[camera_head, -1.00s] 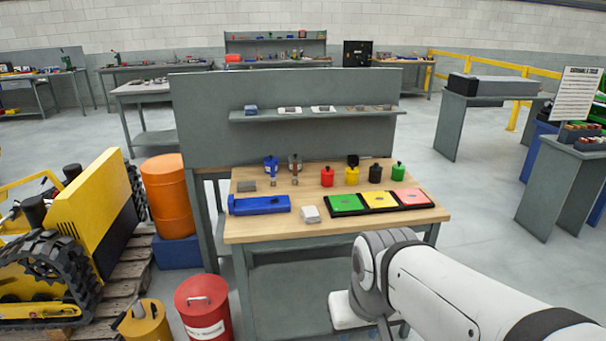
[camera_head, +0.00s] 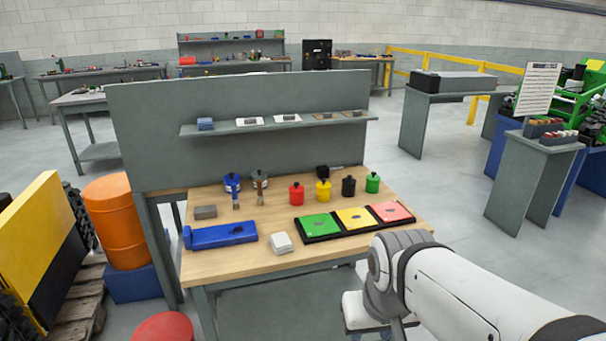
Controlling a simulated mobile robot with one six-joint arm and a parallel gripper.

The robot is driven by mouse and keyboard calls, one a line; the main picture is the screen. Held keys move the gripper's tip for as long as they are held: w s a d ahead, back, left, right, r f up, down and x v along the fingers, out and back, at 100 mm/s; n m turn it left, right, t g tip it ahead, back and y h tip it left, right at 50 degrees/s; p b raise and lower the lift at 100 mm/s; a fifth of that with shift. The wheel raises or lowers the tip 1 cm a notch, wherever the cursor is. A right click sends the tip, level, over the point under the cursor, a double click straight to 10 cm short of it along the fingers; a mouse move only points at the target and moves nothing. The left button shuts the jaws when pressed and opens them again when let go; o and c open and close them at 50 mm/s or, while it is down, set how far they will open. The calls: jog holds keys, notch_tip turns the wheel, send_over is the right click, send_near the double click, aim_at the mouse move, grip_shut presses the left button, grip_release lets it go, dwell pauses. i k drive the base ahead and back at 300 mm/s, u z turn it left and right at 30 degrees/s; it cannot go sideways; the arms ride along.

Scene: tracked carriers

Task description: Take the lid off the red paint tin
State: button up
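A small red tin (camera_head: 296,194) with a knobbed top stands upright on the wooden bench top (camera_head: 262,258). Its lid appears to be on. It stands in a row with a yellow tin (camera_head: 322,190), a black tin (camera_head: 348,188) and a green tin (camera_head: 372,184). A larger red container (camera_head: 163,328) on the floor is cut off by the bottom edge. My white arm reaches in from the lower right, in front of the bench. My gripper is not in view.
In front of the tins is a black tray (camera_head: 307,238) with green, yellow and red squares. A blue block (camera_head: 222,235), a whitish block (camera_head: 280,243) and a grey block (camera_head: 205,212) lie left of it. A shelf (camera_head: 190,131) overhangs the back. An orange barrel (camera_head: 118,225) stands left.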

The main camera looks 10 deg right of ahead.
aim_at(297, 188)
jog(key=z, duration=0.25)
jog(key=i, duration=1.65)
jog(key=u, duration=0.55)
jog(key=k, duration=0.65)
jog(key=z, duration=0.65)
jog(key=k, duration=0.1)
jog(key=u, duration=0.75)
jog(key=i, duration=0.75)
jog(key=z, duration=0.05)
